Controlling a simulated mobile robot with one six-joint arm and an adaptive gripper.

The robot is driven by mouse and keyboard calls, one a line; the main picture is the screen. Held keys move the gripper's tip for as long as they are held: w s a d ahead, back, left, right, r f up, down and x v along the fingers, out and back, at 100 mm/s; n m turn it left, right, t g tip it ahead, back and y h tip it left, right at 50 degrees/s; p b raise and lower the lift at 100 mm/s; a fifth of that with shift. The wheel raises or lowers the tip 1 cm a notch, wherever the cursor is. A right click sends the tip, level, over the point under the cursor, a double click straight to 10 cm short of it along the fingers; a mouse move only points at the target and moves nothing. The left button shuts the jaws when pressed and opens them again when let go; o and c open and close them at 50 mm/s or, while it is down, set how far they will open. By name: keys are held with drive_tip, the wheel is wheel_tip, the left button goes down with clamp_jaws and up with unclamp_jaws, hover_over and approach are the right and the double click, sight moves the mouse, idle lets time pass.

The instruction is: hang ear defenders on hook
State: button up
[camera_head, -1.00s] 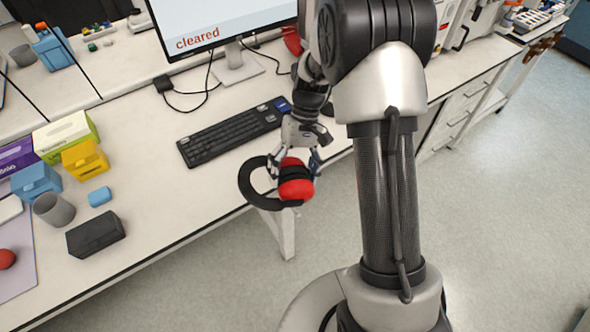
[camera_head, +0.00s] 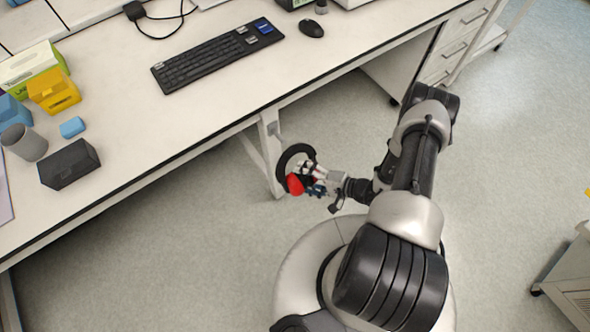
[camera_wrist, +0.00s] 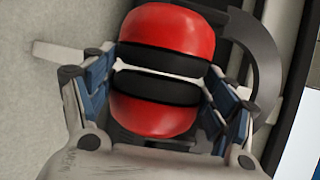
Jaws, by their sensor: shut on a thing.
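The ear defenders (camera_head: 296,184) have red cups with black cushions and a black curved headband. My gripper (camera_head: 313,183) is shut on them, low in front of the table and clear of its edge. In the wrist view the two red cups (camera_wrist: 165,38) lie cushion to cushion between the blue-padded fingers of my gripper (camera_wrist: 160,90). The headband (camera_wrist: 262,55) curves out to the right there. No hook shows in either view.
The white table (camera_head: 130,130) carries a keyboard (camera_head: 217,55), a mouse (camera_head: 311,28), a dark box (camera_head: 69,164), a grey cup (camera_head: 23,142) and a yellow box (camera_head: 53,91). A table leg (camera_head: 270,150) stands close behind the ear defenders. The floor at the right is largely free.

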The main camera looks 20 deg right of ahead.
drive_tip(key=shift+s+d+f+m+t+h, duration=0.2)
drive_tip(key=shift+d+f+m+t, duration=0.15)
drive_tip(key=shift+f, duration=0.2)
drive_tip(key=shift+s+d+f+m+t+h, duration=0.15)
drive_tip(key=shift+d+f+t+h, duration=0.1)
drive_tip(key=shift+f+t, duration=0.25)
drive_tip(key=w+a+f+b, duration=0.1)
drive_tip(key=w+a+b, duration=0.2)
drive_tip(key=w, duration=0.8)
drive_tip(key=shift+a+f, duration=0.3)
drive_tip(key=shift+f, duration=0.05)
drive_tip(key=shift+s+f, duration=0.1)
drive_tip(key=shift+s, duration=0.05)
idle(0.4)
drive_tip(key=o, duration=1.3)
